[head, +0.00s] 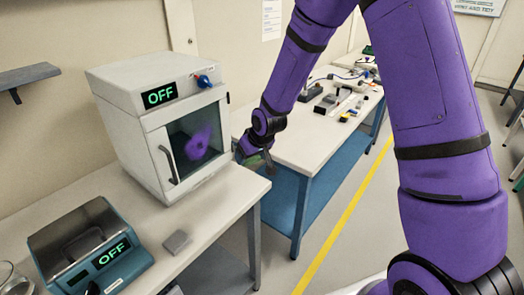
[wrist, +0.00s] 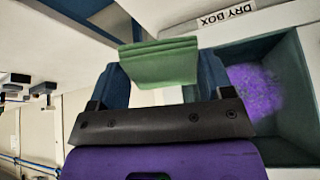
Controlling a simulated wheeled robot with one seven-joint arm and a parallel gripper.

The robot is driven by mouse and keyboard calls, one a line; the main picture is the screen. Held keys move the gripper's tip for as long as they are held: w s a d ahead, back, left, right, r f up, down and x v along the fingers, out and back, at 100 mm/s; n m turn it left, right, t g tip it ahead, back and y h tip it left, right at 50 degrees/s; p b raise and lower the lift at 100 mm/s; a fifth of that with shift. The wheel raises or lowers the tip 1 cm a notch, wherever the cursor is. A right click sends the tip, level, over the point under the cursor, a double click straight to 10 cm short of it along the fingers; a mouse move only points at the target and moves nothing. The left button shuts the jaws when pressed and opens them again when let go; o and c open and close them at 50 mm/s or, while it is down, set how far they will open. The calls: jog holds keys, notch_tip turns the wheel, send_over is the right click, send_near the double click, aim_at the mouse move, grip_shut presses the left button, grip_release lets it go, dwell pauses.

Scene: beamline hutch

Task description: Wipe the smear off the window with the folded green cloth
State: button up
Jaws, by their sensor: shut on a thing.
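The white dry box (head: 112,88) stands on the left bench, with a dark window (head: 178,150) in its front door. A purple smear (head: 198,142) marks the window; in the wrist view the smear (wrist: 256,92) is to the right of the cloth. My gripper (head: 248,155) is just right of the box, in front of its door side and apart from the window. It is shut on the folded green cloth (wrist: 160,62), which sticks out beyond the fingertips. In the head view the cloth is small and mostly hidden by my gripper.
The door handle (head: 168,165) is on the door's left side. A teal device reading OFF (head: 45,245) and a small grey block (head: 177,242) are on the near bench. A second bench (head: 290,150) with several tools stands behind my gripper. A yellow line (head: 335,230) crosses the floor.

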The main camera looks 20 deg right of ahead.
aim_at(214, 132)
jog(key=a+f+n+t+y, duration=0.1)
jog(key=a+f+t+y, duration=0.1)
jog(key=a+t+y, duration=0.35)
jog(key=s+a+r+n+t+y, duration=0.1)
jog(key=s+a+r+t+y, duration=0.2)
jog(key=s+a+t, duration=0.4)
jog(key=shift+g, duration=0.65)
jog(key=shift+f+x, duration=0.25)
jog(key=shift+x, duration=1.1)
jog(key=shift+f+x, duration=0.3)
jog(key=shift+x, duration=1.05)
jog(key=shift+f+x, duration=0.25)
jog(key=shift+x, duration=1.1)
jog(key=shift+x, duration=1.05)
jog(key=shift+d+f, duration=0.15)
jog(key=shift+f, duration=0.05)
